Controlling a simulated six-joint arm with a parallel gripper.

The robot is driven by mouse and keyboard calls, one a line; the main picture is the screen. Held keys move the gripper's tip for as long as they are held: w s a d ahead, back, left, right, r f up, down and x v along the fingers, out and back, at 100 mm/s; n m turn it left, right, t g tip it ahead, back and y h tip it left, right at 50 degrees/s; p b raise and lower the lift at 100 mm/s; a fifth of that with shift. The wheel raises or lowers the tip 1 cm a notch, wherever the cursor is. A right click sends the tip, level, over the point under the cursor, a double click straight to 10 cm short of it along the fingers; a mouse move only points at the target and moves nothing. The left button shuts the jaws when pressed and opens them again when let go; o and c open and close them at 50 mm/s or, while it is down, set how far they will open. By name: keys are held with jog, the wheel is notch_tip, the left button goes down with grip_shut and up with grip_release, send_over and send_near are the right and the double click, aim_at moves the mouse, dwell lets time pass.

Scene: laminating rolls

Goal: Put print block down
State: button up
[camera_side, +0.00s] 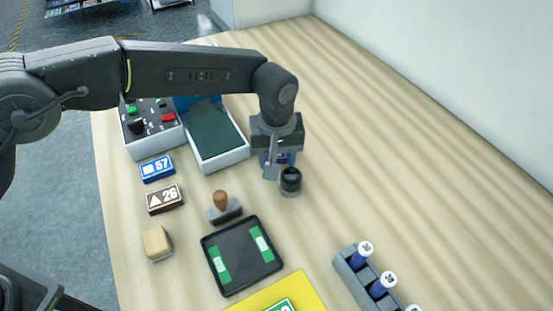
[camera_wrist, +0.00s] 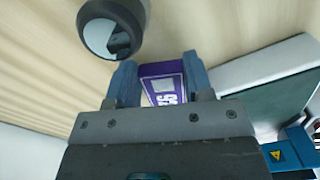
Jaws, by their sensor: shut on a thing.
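My gripper (camera_side: 278,166) is shut on a purple print block (camera_side: 285,158) with pale markings. In the wrist view the gripper's two blue-grey fingers (camera_wrist: 160,72) sit on either side of the print block (camera_wrist: 161,84). The block is low over the wooden table, to the right of the green-padded press. I cannot tell whether it touches the table. A blue print block marked 57 (camera_side: 157,168) and a brown one marked 26 (camera_side: 164,199) lie on the table at the left.
A dark round pot (camera_side: 291,182) stands close by my gripper. The press bed (camera_side: 216,138) and a button box (camera_side: 150,126) are behind left. A stamp (camera_side: 224,208), black tray (camera_side: 242,256), wooden block (camera_side: 157,244) and bottle rack (camera_side: 352,279) stand nearer. The table's right is clear.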

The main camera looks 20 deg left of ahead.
jog(key=shift+f, duration=0.8)
jog(key=o, duration=0.9)
jog(key=shift+f, duration=0.15)
notch_tip(320, 180, up, 12)
jog(key=shift+r, duration=0.2)
